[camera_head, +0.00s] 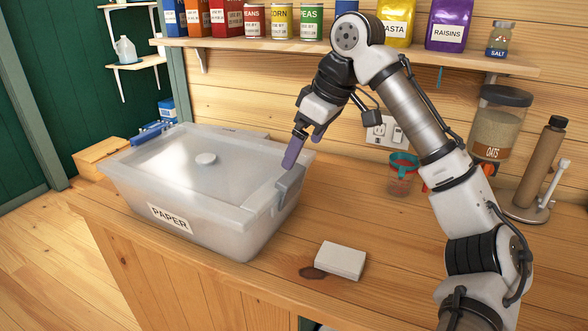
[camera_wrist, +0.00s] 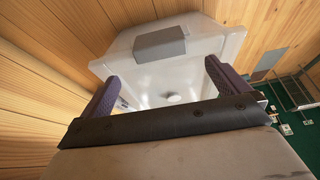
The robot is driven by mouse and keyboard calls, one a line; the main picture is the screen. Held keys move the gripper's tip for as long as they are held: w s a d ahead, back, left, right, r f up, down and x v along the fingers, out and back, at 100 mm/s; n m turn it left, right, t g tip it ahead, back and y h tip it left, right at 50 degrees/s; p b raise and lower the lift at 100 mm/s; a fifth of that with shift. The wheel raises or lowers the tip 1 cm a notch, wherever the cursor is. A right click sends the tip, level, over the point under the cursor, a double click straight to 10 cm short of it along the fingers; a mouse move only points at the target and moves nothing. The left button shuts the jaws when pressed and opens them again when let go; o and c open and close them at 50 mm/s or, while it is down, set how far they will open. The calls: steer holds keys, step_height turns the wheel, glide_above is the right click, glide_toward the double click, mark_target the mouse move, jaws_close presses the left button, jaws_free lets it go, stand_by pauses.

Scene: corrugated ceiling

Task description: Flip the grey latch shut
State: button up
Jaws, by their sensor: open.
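A translucent white box (camera_head: 225,228) labelled PAPER stands on the wooden counter, with its lid (camera_head: 165,165) on top. The grey latch (camera_head: 288,187) is at the right end of the box, by the lid's edge. It shows as a flat grey flap in the wrist view (camera_wrist: 160,43); I cannot tell whether it is fastened. My gripper (camera_head: 303,149) is open and empty, pointing down just above the latch end. In the wrist view its purple fingers (camera_wrist: 166,88) are spread, with the lid between them and the latch beyond. I see no contact with the latch.
A blue latch (camera_head: 150,132) is at the box's far left end. A pale block (camera_head: 340,260) lies near the counter's front. A loaded shelf (camera_head: 350,50) hangs behind my arm.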

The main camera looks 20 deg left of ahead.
mark_target(291, 174)
steer(key=x, duration=0.7)
steer(key=shift+p, duration=0.3)
